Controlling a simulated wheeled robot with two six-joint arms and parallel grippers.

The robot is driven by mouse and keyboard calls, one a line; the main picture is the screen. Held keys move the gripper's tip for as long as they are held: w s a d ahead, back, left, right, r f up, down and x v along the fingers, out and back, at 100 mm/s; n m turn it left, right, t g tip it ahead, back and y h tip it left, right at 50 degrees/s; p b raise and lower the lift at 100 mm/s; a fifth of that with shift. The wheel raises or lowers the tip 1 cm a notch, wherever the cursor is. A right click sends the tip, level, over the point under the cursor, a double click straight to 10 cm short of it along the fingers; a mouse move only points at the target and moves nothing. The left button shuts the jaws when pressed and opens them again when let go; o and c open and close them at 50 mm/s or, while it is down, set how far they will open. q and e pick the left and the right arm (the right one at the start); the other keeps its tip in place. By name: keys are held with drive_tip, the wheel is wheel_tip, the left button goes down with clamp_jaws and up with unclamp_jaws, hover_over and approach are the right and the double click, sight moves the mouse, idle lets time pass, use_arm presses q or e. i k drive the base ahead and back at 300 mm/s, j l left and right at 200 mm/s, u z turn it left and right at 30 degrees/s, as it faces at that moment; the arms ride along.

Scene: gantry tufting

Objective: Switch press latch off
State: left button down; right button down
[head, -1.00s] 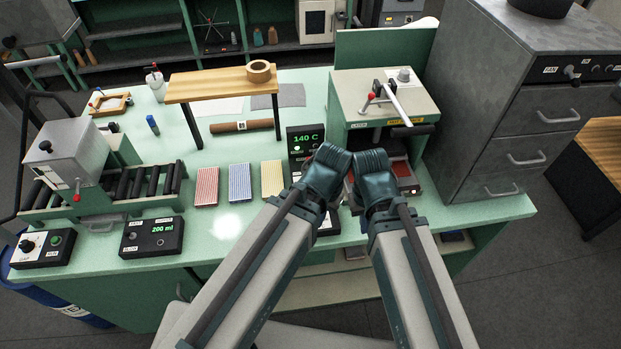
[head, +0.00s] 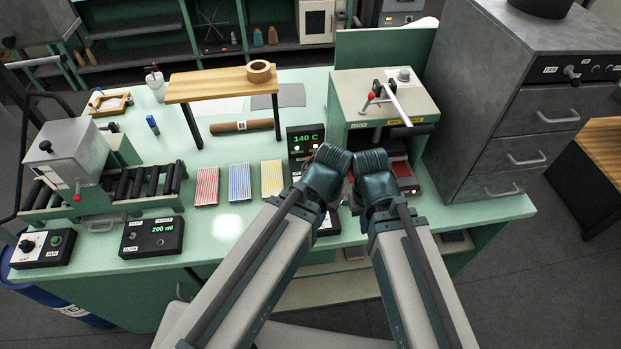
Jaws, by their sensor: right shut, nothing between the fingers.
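The press (head: 350,92) is a pale green box machine at the back right of the bench, with a red-knobbed lever (head: 370,97) and a pale bar on top. Its front opening shows a dark red bed (head: 402,170). A control box (head: 305,138) reading 140 C stands at its left. My left gripper (head: 333,160) and right gripper (head: 370,162) are side by side in front of the press. The right one is shut and empty. The left one's fingers are hidden behind its wrist.
A grey drawer cabinet (head: 500,150) stands close at the right of the press. A wooden shelf (head: 220,82) on dark legs and red, blue and yellow striped pads (head: 239,182) are to the left. A roller machine (head: 70,155) is at far left.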

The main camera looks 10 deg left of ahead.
sight(371, 96)
drive_tip(key=l+z, duration=0.15)
drive_tip(key=l, duration=0.3)
drive_tip(key=i+l+z, duration=0.15)
drive_tip(key=l, duration=0.25)
drive_tip(key=l+z, duration=0.15)
drive_tip(key=l, duration=0.3)
